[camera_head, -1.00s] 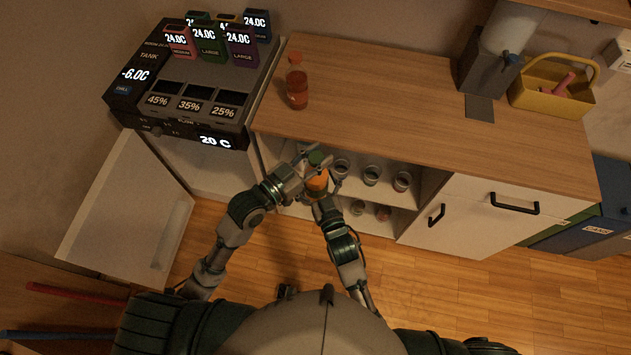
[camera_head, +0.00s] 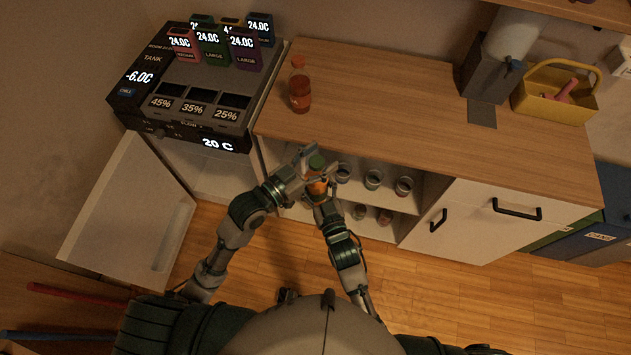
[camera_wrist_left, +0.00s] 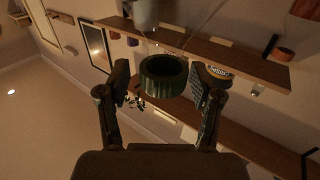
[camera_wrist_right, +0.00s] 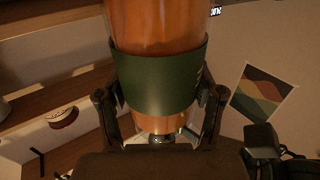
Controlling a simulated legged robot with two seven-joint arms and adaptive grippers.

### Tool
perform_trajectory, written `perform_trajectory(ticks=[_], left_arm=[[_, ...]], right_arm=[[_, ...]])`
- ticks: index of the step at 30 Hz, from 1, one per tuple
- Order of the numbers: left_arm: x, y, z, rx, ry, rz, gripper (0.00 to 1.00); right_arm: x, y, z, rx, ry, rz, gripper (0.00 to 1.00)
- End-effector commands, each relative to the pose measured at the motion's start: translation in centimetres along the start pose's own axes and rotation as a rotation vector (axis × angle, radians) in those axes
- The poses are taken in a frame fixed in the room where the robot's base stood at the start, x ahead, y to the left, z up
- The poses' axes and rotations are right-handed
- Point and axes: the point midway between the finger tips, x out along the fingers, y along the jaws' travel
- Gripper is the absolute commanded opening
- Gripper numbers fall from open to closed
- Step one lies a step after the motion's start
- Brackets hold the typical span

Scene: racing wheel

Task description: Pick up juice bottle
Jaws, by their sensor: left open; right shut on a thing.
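An orange juice bottle (camera_head: 316,187) with a green cap stands out in front of the open shelf in the head view. My right gripper (camera_head: 319,197) is shut on it from below. In the right wrist view the fingers press on both sides of the bottle's green label (camera_wrist_right: 158,80). My left gripper (camera_head: 318,164) is open around the bottle's top. In the left wrist view the green cap (camera_wrist_left: 163,75) lies between its spread fingers, with gaps on both sides. A second bottle, with red juice (camera_head: 299,88), stands upright on the counter. The orange bottle's lower part is partly hidden.
The wooden counter (camera_head: 400,120) is mostly clear in the middle. A drink machine (camera_head: 190,95) stands at its left, a dispenser (camera_head: 490,75) and yellow basket (camera_head: 550,100) at its right. Several glasses (camera_head: 373,179) stand on the shelves below. A cabinet door (camera_head: 130,215) hangs open at left.

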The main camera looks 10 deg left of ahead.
Motion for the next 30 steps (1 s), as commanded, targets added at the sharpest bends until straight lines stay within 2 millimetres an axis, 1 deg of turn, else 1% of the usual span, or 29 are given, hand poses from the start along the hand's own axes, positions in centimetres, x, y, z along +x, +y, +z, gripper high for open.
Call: perform_trajectory(ticks=[6,9,12,15,18,20,23,24,26,27,29,30], left_arm=[[0.0,-0.1,-4.4,0.004,0.007,0.000,0.65],[0.1,-0.1,-6.3,0.004,0.006,0.000,0.65],[0.0,-0.1,-7.8,0.002,0.005,0.000,0.65],[0.0,-0.1,-8.6,0.000,0.002,-0.001,0.65],[0.2,-0.8,-8.5,-0.004,-0.003,-0.015,0.65],[0.4,-1.8,-7.7,-0.007,-0.011,-0.038,0.65],[0.9,-4.4,-5.1,-0.014,-0.037,-0.098,0.65],[1.1,-5.6,-3.5,-0.021,-0.056,-0.127,0.65],[1.3,-7.3,-0.6,-0.035,-0.100,-0.170,0.65],[1.3,-8.2,1.6,-0.049,-0.134,-0.196,0.65],[1.2,-9.2,5.0,-0.072,-0.192,-0.230,0.65],[1.1,-9.7,7.3,-0.088,-0.232,-0.251,0.65]], right_arm=[[0.0,0.0,-0.2,0.000,0.004,0.000,0.12],[0.0,0.0,-0.2,0.000,0.004,0.000,0.12],[0.0,0.0,-0.2,0.000,0.004,0.000,0.12],[0.0,0.0,-0.2,0.000,0.004,0.000,0.12],[0.0,0.0,-0.2,0.000,0.004,0.000,0.12],[0.0,0.0,-0.2,0.000,0.004,0.000,0.12],[0.0,0.0,-0.2,0.000,0.004,0.000,0.12],[0.0,0.0,-0.2,0.000,0.004,0.000,0.12],[0.0,0.0,-0.2,0.000,0.004,0.000,0.12],[0.0,0.0,-0.2,0.000,0.004,0.000,0.12],[0.0,0.0,-0.2,0.000,0.004,0.000,0.12],[0.0,0.0,-0.2,0.000,0.004,0.000,0.12]])
